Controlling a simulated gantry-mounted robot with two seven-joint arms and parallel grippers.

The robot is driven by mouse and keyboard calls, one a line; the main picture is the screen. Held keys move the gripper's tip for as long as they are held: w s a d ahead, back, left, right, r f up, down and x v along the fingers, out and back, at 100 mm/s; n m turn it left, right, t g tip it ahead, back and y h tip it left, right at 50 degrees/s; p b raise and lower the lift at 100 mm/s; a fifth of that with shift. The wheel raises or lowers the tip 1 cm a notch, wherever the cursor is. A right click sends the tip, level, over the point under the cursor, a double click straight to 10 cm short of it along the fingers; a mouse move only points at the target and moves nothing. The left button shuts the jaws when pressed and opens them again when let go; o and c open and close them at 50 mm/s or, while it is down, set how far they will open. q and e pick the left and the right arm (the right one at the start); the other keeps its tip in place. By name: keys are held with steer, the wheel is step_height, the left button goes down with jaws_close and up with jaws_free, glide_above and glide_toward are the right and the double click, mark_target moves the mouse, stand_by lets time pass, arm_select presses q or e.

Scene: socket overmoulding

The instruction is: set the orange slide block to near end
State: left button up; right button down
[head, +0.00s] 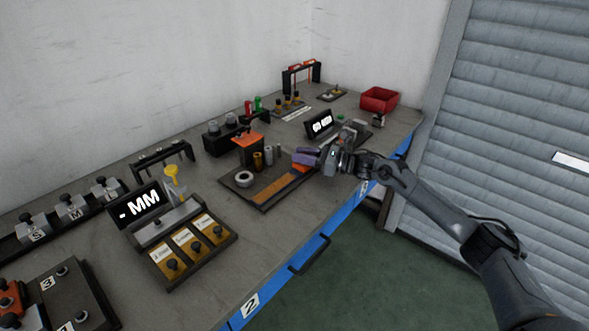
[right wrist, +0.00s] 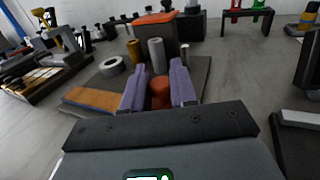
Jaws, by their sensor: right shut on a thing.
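The orange slide block (head: 300,168) is at the right end of an orange-brown track (head: 272,189) on a dark base plate (head: 264,207). In the right wrist view the orange slide block (right wrist: 160,95) shows between two purple fingers, with the track (right wrist: 95,100) to its left. My right gripper (head: 302,155) reaches over the right end of the plate and is shut on the block. The fingers hide part of the block. My left gripper is not in view.
A white ring (head: 243,179), small cylinders (head: 268,155) and an orange-topped dark block (head: 249,145) stand on or by the plate's back side. A "- MM" display unit (head: 140,204) is to the left. A lit display (head: 319,125) stands behind my right gripper.

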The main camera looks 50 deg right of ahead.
steer(key=shift+d+f, duration=0.1)
steer(key=shift+d, duration=0.1)
steer(key=c, duration=1.3)
jaws_free()
steer(key=o, duration=0.3)
steer(key=shift+d, duration=0.1)
steer(key=shift+s, duration=0.1)
steer(key=p+v, duration=0.3)
steer(key=v, duration=0.5)
steer(key=shift+s+d, duration=0.1)
steer(key=shift+s, duration=0.05)
steer(key=shift+p+v, duration=0.65)
steer(key=shift+v, duration=0.55)
